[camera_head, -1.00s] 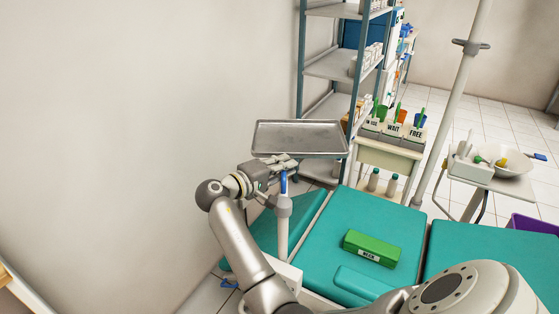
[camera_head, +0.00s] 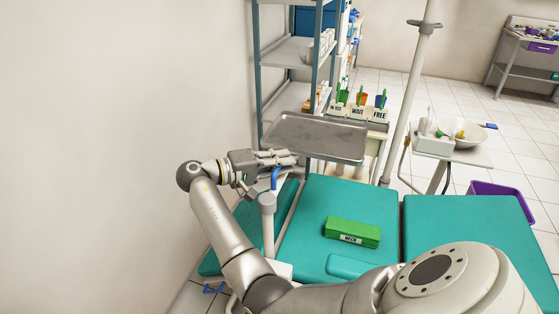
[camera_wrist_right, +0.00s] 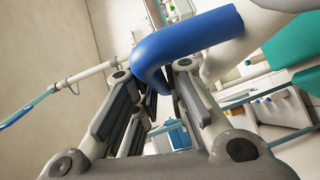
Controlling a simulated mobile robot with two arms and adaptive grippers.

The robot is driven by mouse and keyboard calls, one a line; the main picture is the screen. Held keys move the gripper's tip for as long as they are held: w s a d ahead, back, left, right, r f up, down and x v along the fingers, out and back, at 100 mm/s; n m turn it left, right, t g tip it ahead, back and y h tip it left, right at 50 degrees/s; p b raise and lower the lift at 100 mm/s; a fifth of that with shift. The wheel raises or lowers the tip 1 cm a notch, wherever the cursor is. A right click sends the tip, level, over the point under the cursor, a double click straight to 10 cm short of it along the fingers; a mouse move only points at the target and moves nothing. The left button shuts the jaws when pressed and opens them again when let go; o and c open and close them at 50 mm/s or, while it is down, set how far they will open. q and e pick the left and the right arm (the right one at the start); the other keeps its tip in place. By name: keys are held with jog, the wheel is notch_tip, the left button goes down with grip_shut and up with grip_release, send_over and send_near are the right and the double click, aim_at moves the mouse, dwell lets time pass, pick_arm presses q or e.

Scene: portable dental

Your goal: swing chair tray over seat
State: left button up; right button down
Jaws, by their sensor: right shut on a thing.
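The chair tray (camera_head: 318,137) is a flat grey metal tray with a raised rim. It is above and behind the far left end of the chair's teal seat (camera_head: 310,213), beside the shelf rack. A blue handle (camera_head: 276,178) hangs below the tray near the grey chair post (camera_head: 268,220). My right gripper (camera_head: 285,160) is at the tray's near left edge, shut on the blue handle. In the right wrist view the bent blue handle (camera_wrist_right: 185,40) passes between the fingers (camera_wrist_right: 150,95). My left gripper is out of view.
A green labelled box (camera_head: 352,232) lies on the seat. A metal shelf rack (camera_head: 290,55) and a cart with labelled bins (camera_head: 360,112) stand behind the tray. A white pole (camera_head: 408,95) and a side table with a bowl (camera_head: 465,135) are at right. The wall is close at left.

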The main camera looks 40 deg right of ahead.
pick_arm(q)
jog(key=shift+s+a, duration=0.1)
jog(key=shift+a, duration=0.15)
pick_arm(e)
jog(key=shift+s+f, duration=0.1)
jog(key=shift+s, duration=0.05)
jog(key=c, duration=1.5)
grip_release()
jog(key=shift+d, duration=0.1)
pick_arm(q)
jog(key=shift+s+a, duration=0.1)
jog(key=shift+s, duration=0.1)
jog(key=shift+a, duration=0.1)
pick_arm(e)
jog(key=v, duration=1.2)
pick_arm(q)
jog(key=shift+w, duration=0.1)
